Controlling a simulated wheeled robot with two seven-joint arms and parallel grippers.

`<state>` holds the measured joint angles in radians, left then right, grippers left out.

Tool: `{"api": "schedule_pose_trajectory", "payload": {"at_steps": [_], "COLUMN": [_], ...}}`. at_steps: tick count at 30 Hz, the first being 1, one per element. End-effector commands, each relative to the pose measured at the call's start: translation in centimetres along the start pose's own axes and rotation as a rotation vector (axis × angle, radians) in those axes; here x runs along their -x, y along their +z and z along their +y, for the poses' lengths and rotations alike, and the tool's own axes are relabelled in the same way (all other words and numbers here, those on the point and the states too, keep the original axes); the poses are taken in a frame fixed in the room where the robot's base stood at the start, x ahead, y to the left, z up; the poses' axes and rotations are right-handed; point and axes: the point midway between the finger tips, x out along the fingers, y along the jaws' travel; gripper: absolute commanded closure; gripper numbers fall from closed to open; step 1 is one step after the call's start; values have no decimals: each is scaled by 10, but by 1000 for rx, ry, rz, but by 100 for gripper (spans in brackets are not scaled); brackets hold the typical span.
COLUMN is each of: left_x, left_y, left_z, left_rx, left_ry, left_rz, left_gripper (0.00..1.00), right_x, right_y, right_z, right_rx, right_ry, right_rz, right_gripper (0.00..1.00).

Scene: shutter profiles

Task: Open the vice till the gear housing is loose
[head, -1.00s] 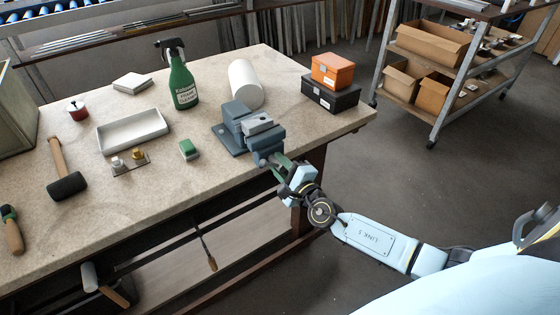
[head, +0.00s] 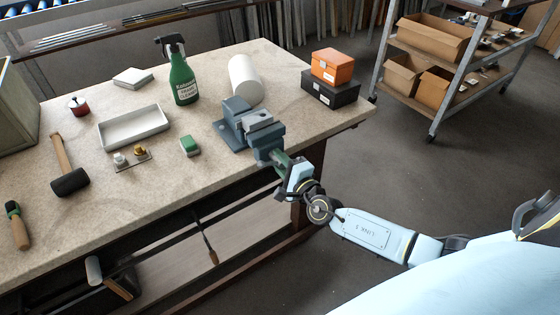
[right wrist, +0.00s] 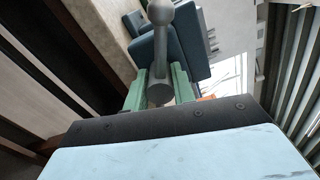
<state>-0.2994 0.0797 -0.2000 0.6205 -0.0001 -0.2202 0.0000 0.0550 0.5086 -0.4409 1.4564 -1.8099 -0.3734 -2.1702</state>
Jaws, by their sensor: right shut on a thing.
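The blue-grey vice (head: 236,108) stands at the table's right front edge. A lighter grey block, which looks like the gear housing (head: 257,119), sits between its jaws. I cannot tell whether there is a gap beside it. My right gripper (head: 281,161) is at the vice's front, past the table edge, with its green fingers shut on the vice handle. In the right wrist view the grey handle (right wrist: 161,55), a bar with a ball end, stands between the green fingers (right wrist: 159,88). The fingers hide part of the screw. My left gripper is not in view.
A white cylinder (head: 244,79) and black (head: 331,94) and orange boxes (head: 332,67) stand behind the vice.

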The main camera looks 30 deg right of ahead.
Motion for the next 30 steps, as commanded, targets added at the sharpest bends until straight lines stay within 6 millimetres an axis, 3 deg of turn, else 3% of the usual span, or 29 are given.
{"api": "schedule_pose_trajectory", "payload": {"at_steps": [1,5,17,30], "left_x": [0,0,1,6], "left_y": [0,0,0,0], "left_z": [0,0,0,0], "left_rx": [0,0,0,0], "left_ry": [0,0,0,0], "left_rz": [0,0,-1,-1], "left_gripper": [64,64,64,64], "right_x": [-2,-1,7,94], "right_y": [0,0,0,0], "right_z": [-3,-2,-1,0], "right_rx": [0,-1,-2,0], "right_ry": [-6,-5,-1,1], "right_rz": [1,0,0,-1], "right_gripper": [71,54,53,53]}}
